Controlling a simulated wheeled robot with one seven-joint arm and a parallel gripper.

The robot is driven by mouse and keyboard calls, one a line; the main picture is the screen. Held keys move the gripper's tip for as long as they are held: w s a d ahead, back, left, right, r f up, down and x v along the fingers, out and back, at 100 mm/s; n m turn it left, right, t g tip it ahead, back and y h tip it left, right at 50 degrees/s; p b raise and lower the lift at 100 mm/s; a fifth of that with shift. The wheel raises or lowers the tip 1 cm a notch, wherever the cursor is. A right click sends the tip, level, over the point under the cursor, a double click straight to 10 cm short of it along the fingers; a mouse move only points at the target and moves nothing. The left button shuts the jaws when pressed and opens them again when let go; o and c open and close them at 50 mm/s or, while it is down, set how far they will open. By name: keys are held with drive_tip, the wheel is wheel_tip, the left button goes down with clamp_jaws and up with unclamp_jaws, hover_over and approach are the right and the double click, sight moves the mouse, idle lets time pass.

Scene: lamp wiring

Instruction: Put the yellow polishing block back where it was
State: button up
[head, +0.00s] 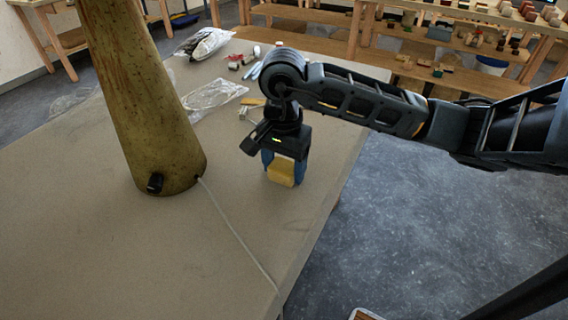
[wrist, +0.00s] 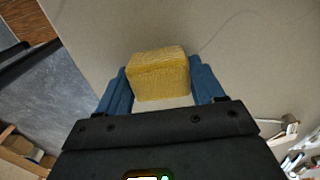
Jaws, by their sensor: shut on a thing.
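The yellow polishing block (head: 281,172) is between the blue fingers of my gripper (head: 284,168), near the right edge of the table. In the wrist view the block (wrist: 160,75) fills the gap between the two blue fingers of my gripper (wrist: 162,88). My gripper is shut on it and points down. I cannot tell whether the block touches the table top or hangs just above it.
Plastic bags (head: 213,95) and small tools lie behind. The table (head: 110,255) is bare at front left.

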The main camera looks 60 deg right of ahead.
drive_tip(key=o, duration=1)
